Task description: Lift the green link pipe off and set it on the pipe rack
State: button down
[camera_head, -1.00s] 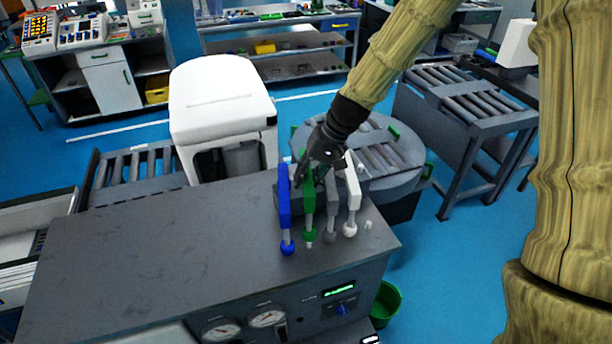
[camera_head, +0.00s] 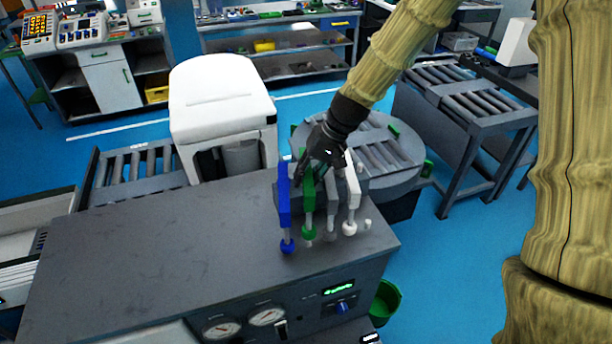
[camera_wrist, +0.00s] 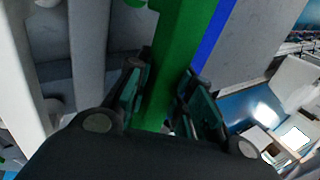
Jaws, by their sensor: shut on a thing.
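The green link pipe (camera_head: 308,192) stands in a row with other link pipes on the dark rack block at the grey bench's right end. It has a green lower fitting on a grey stem. My gripper (camera_head: 309,178) is at its upper part, coming from behind and above. In the wrist view the green link pipe (camera_wrist: 178,50) runs between the two fingers of my gripper (camera_wrist: 163,105), which are closed on it. Whether its foot is clear of its seat cannot be told. I cannot tell which thing is the pipe rack.
A blue link pipe (camera_head: 284,196) stands close on the left. A grey one (camera_head: 331,212) and a white one (camera_head: 352,190) stand close on the right. The grey bench top (camera_head: 170,240) is clear to the left.

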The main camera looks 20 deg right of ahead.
jog(key=shift+f+b, duration=0.75)
jog(key=shift+f, duration=0.9)
dwell(0.7)
jog(key=c, duration=1.2)
grip_release()
jog(key=shift+o, duration=0.2)
jog(key=v, duration=1.2)
jog(key=shift+f, duration=0.1)
